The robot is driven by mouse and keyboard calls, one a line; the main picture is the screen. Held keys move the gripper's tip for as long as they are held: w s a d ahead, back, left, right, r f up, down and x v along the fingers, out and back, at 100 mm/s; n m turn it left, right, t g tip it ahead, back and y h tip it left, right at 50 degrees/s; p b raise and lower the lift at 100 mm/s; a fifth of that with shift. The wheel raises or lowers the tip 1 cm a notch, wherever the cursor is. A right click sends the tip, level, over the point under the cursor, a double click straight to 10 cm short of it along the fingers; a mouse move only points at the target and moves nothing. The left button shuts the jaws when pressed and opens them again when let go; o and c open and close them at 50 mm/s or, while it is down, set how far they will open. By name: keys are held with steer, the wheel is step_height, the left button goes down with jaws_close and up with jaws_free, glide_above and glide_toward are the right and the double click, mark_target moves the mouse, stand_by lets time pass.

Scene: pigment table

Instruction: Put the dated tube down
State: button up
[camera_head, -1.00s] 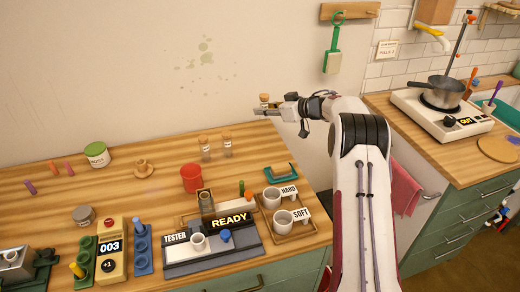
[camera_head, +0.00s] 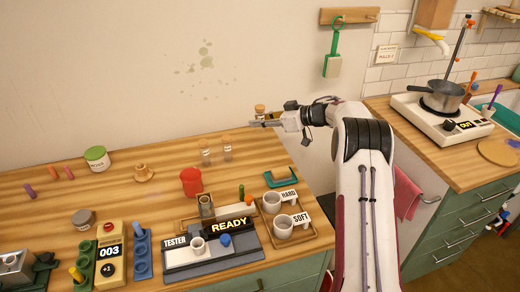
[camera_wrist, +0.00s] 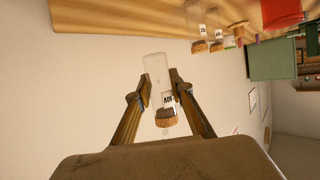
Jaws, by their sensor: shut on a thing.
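My gripper (camera_head: 256,122) is shut on a clear glass tube with a cork and a small white label, held in the air near the wall. In the wrist view the tube (camera_wrist: 155,68) sits between the two fingers, with its cork toward the palm side. The label print is too small to read surely. In the head view the cork of the held tube (camera_head: 260,108) shows above the fingers. Two other corked, labelled tubes, a left one (camera_head: 206,157) and a right one (camera_head: 227,153), stand upright on the wooden table (camera_head: 130,200), left of and below my gripper in the picture.
A red cup (camera_head: 191,181) stands in front of the tubes. A teal dish (camera_head: 270,181) is to the right, behind a tray of white cups (camera_head: 282,227). The tester (camera_head: 190,262) reads READY. Bare wood lies left of the red cup.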

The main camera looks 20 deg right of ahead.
steer(key=shift+f, duration=2.95)
steer(key=shift+f, duration=1.85)
steer(key=shift+f, duration=0.15)
steer(key=o, duration=1)
steer(key=shift+c, duration=0.2)
steer(key=shift+r, duration=0.2)
steer(key=v, duration=1.2)
